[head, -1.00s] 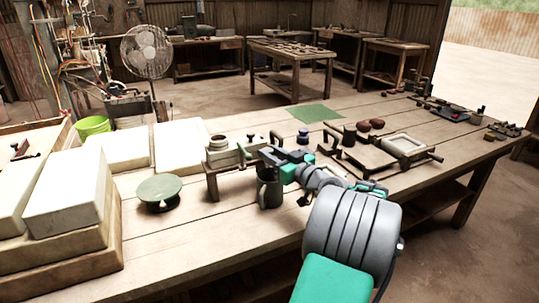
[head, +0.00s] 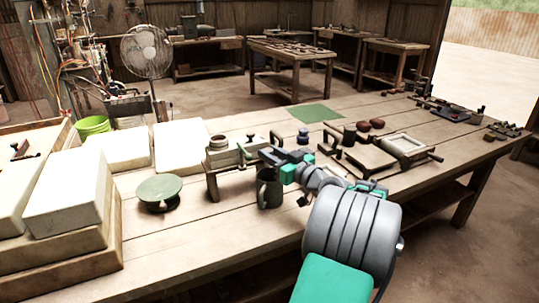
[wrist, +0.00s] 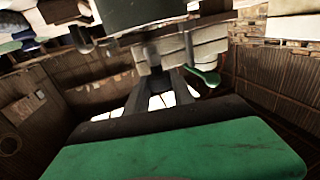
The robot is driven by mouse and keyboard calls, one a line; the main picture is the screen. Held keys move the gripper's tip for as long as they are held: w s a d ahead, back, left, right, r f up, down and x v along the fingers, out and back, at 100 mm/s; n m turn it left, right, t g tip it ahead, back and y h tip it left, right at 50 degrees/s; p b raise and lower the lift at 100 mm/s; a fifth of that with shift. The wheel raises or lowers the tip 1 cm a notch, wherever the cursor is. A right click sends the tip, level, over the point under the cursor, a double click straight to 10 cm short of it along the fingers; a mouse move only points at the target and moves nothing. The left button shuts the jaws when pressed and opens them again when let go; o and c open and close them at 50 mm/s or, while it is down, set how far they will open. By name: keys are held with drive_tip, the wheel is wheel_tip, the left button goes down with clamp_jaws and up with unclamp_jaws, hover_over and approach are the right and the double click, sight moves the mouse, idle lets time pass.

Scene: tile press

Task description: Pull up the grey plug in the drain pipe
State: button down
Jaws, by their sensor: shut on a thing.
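The pipe itself is not clearly seen.
A dark mug (head: 269,192) stands just in front of the gripper. A green round dish (head: 159,188) and white slabs (head: 72,192) are to the left. A framed wooden press (head: 365,158) stands to the right. The front middle of the workbench (head: 215,225) is clear.

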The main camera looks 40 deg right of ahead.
wheel_tip(320, 180, up, 2)
drive_tip(key=shift+r, duration=0.1)
drive_tip(key=c, duration=1.1)
unclamp_jaws()
drive_tip(key=shift+o, duration=0.2)
drive_tip(key=s, duration=0.7)
drive_tip(key=shift+s, duration=0.4)
drive_tip(key=shift+a, duration=0.1)
